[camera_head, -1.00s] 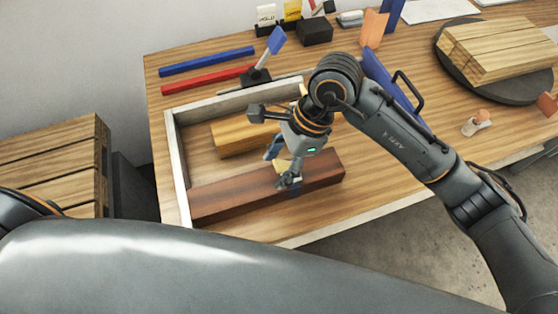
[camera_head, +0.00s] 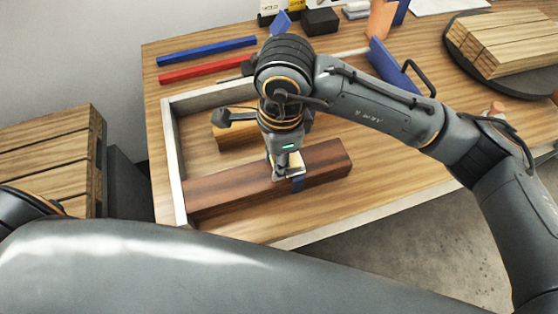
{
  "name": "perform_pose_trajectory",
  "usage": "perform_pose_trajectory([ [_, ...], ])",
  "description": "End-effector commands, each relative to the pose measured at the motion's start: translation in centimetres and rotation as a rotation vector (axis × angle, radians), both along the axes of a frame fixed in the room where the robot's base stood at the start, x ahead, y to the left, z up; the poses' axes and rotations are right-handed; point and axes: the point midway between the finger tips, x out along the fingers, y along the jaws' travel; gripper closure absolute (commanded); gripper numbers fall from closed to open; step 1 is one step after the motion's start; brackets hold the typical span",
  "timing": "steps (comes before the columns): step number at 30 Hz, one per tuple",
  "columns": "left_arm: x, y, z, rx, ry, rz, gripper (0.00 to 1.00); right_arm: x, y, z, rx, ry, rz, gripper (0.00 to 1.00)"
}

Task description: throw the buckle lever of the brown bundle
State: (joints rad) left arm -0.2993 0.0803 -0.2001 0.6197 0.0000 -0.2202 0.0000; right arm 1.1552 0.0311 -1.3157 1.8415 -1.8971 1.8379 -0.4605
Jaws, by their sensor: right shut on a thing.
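The brown bundle (camera_head: 225,188) is a long dark reddish-brown bar lying near the front of the pale-edged frame on the wooden table. My right gripper (camera_head: 285,173) points down at the top of the bundle beside the strap, shut on the small buckle lever there. A pale cream buckle part (camera_head: 295,161) shows around the fingertips. The fingers hide most of the lever, so its exact angle cannot be told. My left gripper is not in view.
A yellowish wood bundle (camera_head: 230,134) lies behind the brown one, partly behind my right wrist. The frame's pale wall (camera_head: 174,165) stands at the left. Blue (camera_head: 205,52) and red bars (camera_head: 200,70) lie further back. A round dark tray (camera_head: 463,64) holds light planks at the right.

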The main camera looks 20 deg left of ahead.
Motion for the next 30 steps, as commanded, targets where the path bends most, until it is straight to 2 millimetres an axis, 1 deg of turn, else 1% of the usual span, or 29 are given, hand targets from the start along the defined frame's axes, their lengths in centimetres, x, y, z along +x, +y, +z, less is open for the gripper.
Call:
perform_pose_trajectory([
  [1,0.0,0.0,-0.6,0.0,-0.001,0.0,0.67,0.0,0.1,-0.4,-0.016,-0.014,0.003,1.0],
  [2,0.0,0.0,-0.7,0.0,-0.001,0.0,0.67,-0.1,0.1,-0.4,-0.022,-0.019,0.002,1.0],
  [13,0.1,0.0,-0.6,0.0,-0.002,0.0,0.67,-0.1,0.1,-0.2,-0.037,-0.024,-0.002,1.0],
  [14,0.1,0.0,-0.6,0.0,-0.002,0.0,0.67,-0.1,0.1,-0.2,-0.037,-0.024,-0.002,0.66],
  [15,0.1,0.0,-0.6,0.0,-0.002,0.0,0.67,-0.1,0.1,-0.2,-0.037,-0.024,-0.002,0.57],
  [17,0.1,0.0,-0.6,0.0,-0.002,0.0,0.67,-0.1,0.1,-0.2,-0.036,-0.023,-0.002,0.47],
  [26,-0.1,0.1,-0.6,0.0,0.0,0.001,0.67,-0.1,0.1,-0.1,-0.036,-0.024,-0.002,0.47],
  [30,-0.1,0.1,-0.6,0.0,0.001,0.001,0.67,0.0,0.1,1.0,-0.035,-0.026,-0.001,0.47],
])
